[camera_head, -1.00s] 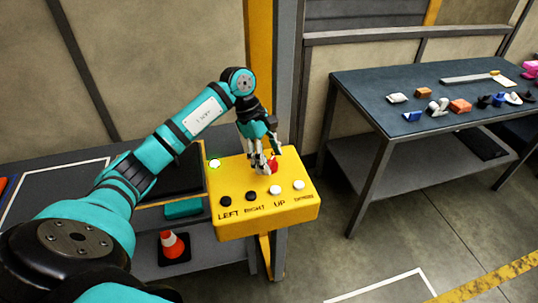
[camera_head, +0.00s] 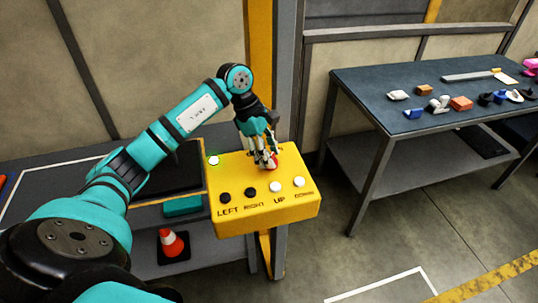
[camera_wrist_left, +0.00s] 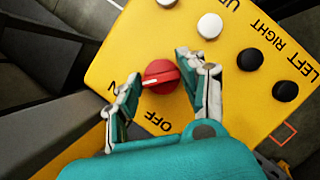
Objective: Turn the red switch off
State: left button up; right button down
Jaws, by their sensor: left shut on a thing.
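The red switch (camera_wrist_left: 161,77) is a round knob on the yellow control box (camera_head: 235,172). In the wrist view its white mark points left, towards the partly hidden label ending in "N"; the "OFF" label (camera_wrist_left: 158,122) lies below the knob. My right gripper is not in view.
Black and white buttons (camera_head: 276,187) line the box's near edge. A yellow post (camera_head: 262,60) stands behind. A dark table (camera_head: 380,85) with small parts is at right.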

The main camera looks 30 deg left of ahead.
pick_arm(q)
jog(key=n+t+b, duration=0.1)
jog(key=n+b, duration=0.1)
jog(key=n, duration=0.1)
jog(key=shift+f+y+b, duration=0.15)
jog(key=shift+y+b, duration=0.15)
jog(key=shift+b, duration=0.05)
jog(key=n+t+b, duration=0.1)
jog(key=n, duration=0.1)
jog(key=n+y+b, duration=0.1)
jog(key=n, duration=0.1)
jog(key=shift+n+t+b, duration=0.4)
jog(key=n+b, duration=0.1)
jog(key=n, duration=0.1)
jog(key=n+y+b, duration=0.1)
jog(key=n, duration=0.1)
jog(key=shift+s+d+t+y, duration=0.1)
jog(key=shift+d+t+y, duration=0.05)
jog(key=shift+t+y, duration=0.2)
jog(key=shift+r+n+y+b, duration=0.15)
jog(key=shift+n+y+b, duration=0.25)
jog(key=shift+n, duration=0.75)
jog(key=shift+r+n+y+b, duration=0.1)
jog(key=shift+n+y+b, duration=0.3)
jog(key=shift+n, duration=0.75)
jog(key=o, duration=1.2)
jog(key=shift+c, duration=0.2)
jog(key=shift+d, duration=0.1)
